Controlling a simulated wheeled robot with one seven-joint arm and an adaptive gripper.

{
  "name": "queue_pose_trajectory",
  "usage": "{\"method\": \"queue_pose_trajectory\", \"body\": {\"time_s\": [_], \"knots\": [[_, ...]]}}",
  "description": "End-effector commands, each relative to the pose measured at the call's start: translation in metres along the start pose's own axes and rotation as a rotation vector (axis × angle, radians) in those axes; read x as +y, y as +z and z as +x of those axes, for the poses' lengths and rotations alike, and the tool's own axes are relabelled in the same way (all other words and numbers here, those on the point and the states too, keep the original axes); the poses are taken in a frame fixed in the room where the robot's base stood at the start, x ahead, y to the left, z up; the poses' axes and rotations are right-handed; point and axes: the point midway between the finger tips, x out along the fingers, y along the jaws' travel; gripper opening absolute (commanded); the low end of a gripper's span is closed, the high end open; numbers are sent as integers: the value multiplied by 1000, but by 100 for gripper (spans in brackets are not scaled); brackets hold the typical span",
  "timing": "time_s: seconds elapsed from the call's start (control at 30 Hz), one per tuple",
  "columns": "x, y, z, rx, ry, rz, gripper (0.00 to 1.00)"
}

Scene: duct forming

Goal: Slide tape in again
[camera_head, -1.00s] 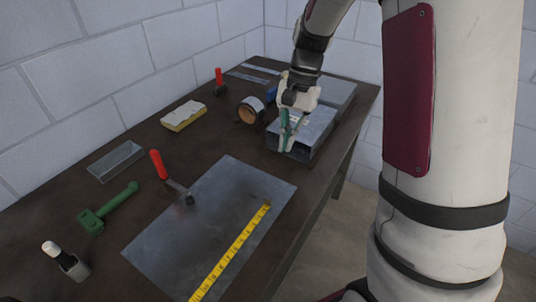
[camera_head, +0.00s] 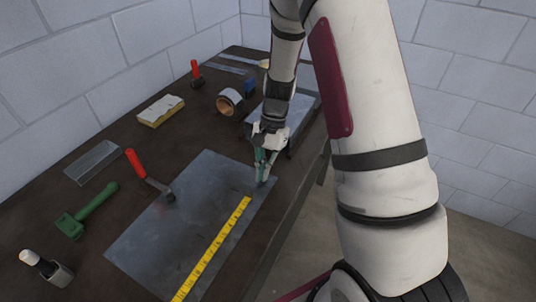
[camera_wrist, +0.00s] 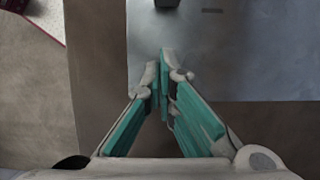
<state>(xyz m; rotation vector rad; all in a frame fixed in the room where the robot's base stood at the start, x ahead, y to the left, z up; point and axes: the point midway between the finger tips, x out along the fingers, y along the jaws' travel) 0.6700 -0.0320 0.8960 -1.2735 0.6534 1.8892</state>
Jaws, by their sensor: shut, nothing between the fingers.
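A yellow measuring tape strip (camera_head: 213,247) lies flat on a grey metal sheet (camera_head: 150,235), along the sheet's right side. My gripper (camera_head: 262,182) is shut and empty. Its green fingertips are at the sheet's far right corner, a little beyond the far end of the tape. I cannot tell whether they touch the sheet. In the wrist view my closed fingertips (camera_wrist: 164,58) are over the sheet's edge (camera_wrist: 240,80), and the yellow tape is not visible there.
A metal box duct (camera_head: 285,112) is partly hidden behind my arm. A roll (camera_head: 229,102), a sponge-like block (camera_head: 161,111) and a green tool (camera_head: 88,210) lie on the dark table. The table's right edge is close to my gripper.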

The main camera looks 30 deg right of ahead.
Motion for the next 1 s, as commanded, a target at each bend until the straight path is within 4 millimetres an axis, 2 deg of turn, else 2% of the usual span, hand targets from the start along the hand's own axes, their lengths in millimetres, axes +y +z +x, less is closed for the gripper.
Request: {"method": "queue_pose_trajectory", "body": {"time_s": [0.03,0.23,0.77,0.87,1.0], "knots": [[0,10,0,1,0,-5,0],[0,26,7,0,-1,-2,0],[0,32,10,1,-1,-3,0],[0,41,12,0,0,-4,0],[1,66,21,-1,1,-5,0]]}}
